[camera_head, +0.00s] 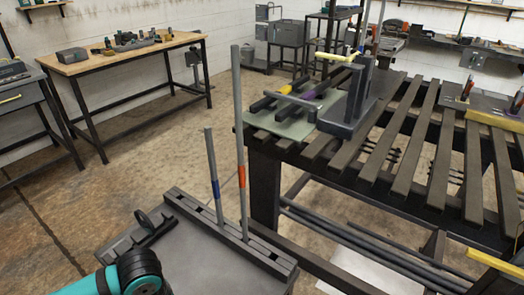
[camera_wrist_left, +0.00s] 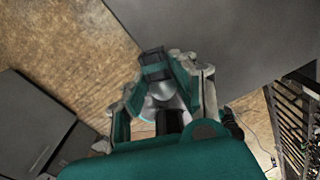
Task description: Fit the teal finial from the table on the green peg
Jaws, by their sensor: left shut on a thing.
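My left gripper (camera_wrist_left: 163,95) shows in the left wrist view with its teal and grey fingers closed around a small pale grey rounded thing (camera_wrist_left: 161,89). This thing has a hint of teal at its lower edge, but the fingers hide most of it, so I cannot tell surely that it is the teal finial. In the head view only a teal and black part of my left arm shows at the bottom left. I cannot make out a green peg. A grey upright stand (camera_head: 347,100) with a yellow-tipped arm is on the slatted table (camera_head: 412,135). My right gripper is not in view.
A long rod with an orange band (camera_head: 241,150) and a shorter rod with a blue band (camera_head: 213,175) stand in a dark slotted rack (camera_head: 228,228). A wooden workbench (camera_head: 130,58) stands at the back left.

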